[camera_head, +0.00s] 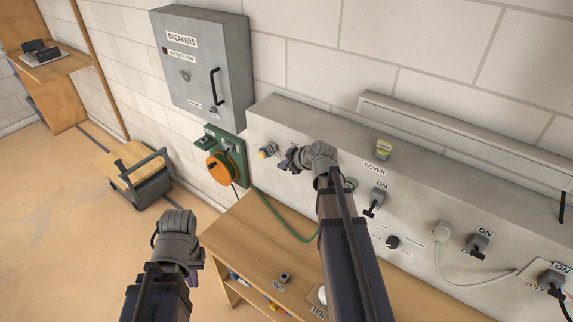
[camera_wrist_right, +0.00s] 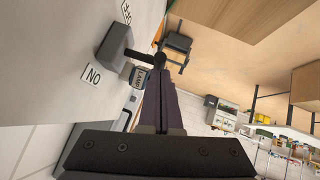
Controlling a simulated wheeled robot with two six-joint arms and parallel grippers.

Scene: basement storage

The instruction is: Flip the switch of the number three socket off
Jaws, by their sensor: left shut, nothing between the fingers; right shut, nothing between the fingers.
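A long grey panel (camera_head: 300,118) carries several sockets and switches, with "ON" labels at a switch right of my right arm (camera_head: 376,198), another further right (camera_head: 478,245) and one at the right edge (camera_head: 553,281). No socket number is readable. My right gripper (camera_head: 287,161) is shut and empty at the panel's left part. My left gripper (camera_head: 197,270) is shut and empty, low, left of the bench.
A grey breaker box (camera_head: 206,60) hangs at the upper left, above an orange cable reel (camera_head: 218,166) on a green mount. The wooden bench (camera_head: 250,230) lies below the panel. A cart (camera_head: 137,172) stands on open floor at left. My right arm hides part of the panel.

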